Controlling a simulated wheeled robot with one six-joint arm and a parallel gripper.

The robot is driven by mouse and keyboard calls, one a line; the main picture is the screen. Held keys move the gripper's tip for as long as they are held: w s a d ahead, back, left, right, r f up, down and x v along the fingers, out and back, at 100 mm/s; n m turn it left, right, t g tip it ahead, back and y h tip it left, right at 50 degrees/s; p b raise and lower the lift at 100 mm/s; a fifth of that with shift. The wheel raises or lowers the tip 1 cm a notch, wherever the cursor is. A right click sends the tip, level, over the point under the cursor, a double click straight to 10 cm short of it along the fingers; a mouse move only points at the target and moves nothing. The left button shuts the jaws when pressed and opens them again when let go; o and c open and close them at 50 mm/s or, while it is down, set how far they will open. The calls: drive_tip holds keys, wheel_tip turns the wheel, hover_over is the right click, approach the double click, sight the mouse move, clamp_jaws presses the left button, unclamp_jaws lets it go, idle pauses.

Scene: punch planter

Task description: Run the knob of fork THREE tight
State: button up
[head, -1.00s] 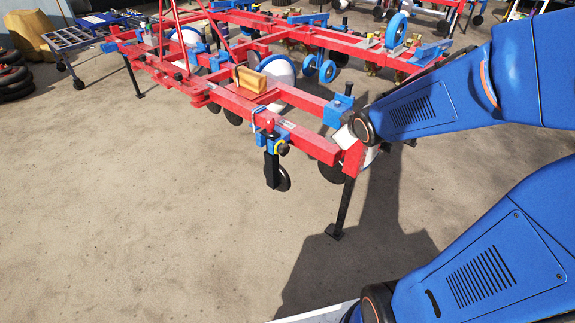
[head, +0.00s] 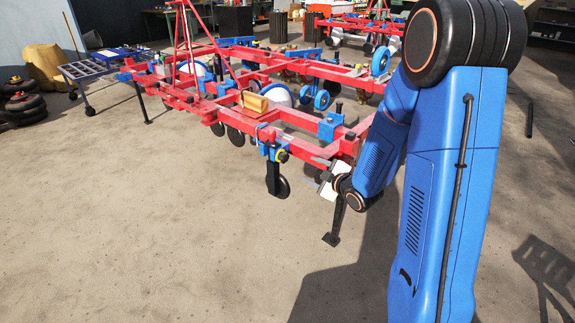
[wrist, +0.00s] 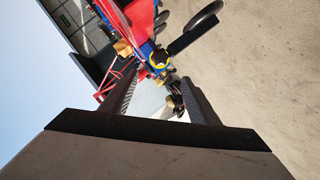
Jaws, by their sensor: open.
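A knob with a yellow ring (head: 283,157) sits on the blue clamp (head: 268,150) at the near corner of the red planter frame. In the wrist view the yellow-ringed knob (wrist: 159,58) lies ahead, just beyond the fingertips. Below the clamp hang a black shank (head: 272,178) and a black disc. I cannot read a number here to tell which fork it is. My gripper (head: 317,172) is open and empty, to the right of the knob and apart from it. Its two fingers also show in the wrist view (wrist: 160,77), on either side of the knob's line.
The red frame (head: 315,145) runs close above and behind my gripper. A black support leg (head: 336,222) stands just below it. A tan block (head: 254,102) rests on the frame. A blue cart (head: 100,66) stands at the back left. The concrete floor in front is clear.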

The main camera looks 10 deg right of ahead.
sight(286, 158)
drive_tip(key=x, duration=1.7)
drive_tip(key=shift+w+a, duration=0.1)
drive_tip(key=shift+w, duration=0.05)
drive_tip(key=shift+c, duration=0.2)
drive_tip(key=c, duration=1)
